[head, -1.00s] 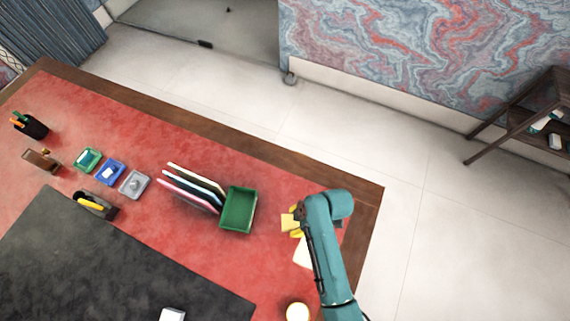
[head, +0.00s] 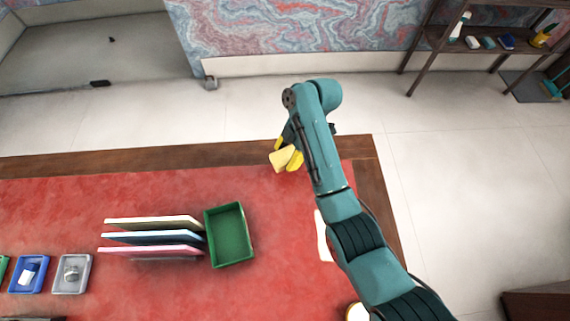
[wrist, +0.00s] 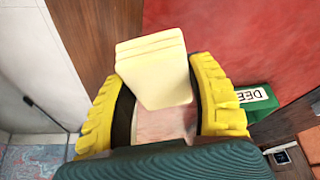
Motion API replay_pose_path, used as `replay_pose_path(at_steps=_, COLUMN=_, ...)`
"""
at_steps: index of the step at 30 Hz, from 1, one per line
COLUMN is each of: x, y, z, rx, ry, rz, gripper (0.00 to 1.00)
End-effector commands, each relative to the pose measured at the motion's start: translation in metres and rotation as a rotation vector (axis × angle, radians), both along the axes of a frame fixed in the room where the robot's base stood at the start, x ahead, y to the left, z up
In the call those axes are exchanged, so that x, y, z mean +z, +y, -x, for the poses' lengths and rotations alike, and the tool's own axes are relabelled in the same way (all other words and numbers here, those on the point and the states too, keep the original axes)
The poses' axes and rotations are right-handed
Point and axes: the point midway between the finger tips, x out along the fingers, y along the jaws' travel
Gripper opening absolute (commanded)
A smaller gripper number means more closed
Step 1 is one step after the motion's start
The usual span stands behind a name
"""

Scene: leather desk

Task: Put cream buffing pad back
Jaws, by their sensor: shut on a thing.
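The cream buffing pad (head: 281,158) is a pale block held between the yellow fingers of my gripper (head: 287,157), above the far right part of the desk. In the wrist view the pad (wrist: 150,62) stands up between the two ribbed yellow fingers (wrist: 163,95). My gripper is shut on it. In the head view my arm hides part of the gripper.
A green tray (head: 229,235) and several upright panels (head: 153,238) stand on the red desk top (head: 60,210). Smaller blue (head: 28,275) and grey (head: 72,274) trays lie left. A dark shelf (head: 436,40) with small items stands at the back right, across open floor.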

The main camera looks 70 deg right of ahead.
Motion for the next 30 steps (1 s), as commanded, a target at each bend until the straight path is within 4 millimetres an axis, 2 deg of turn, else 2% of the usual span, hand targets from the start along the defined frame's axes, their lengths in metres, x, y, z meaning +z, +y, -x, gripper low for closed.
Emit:
replay_pose_path(at_steps=7, x=-0.045, y=0.000, z=0.000, rx=0.000, ry=0.001, rz=-0.001, gripper=0.23)
replay_pose_path(at_steps=18, x=-0.050, y=0.000, z=0.000, rx=0.000, ry=0.000, rz=0.000, gripper=0.23)
replay_pose_path(at_steps=19, x=-0.050, y=0.001, z=0.000, rx=0.001, ry=0.000, rz=0.001, gripper=0.61)
replay_pose_path(at_steps=22, x=-0.050, y=0.001, z=0.000, rx=0.001, ry=0.000, rz=0.000, gripper=0.80)
replay_pose_path(at_steps=23, x=-0.050, y=0.000, z=0.000, rx=0.001, ry=0.000, rz=0.000, gripper=0.83)
replay_pose_path(at_steps=30, x=-0.049, y=0.000, z=0.000, rx=0.001, ry=0.000, rz=0.000, gripper=0.83)
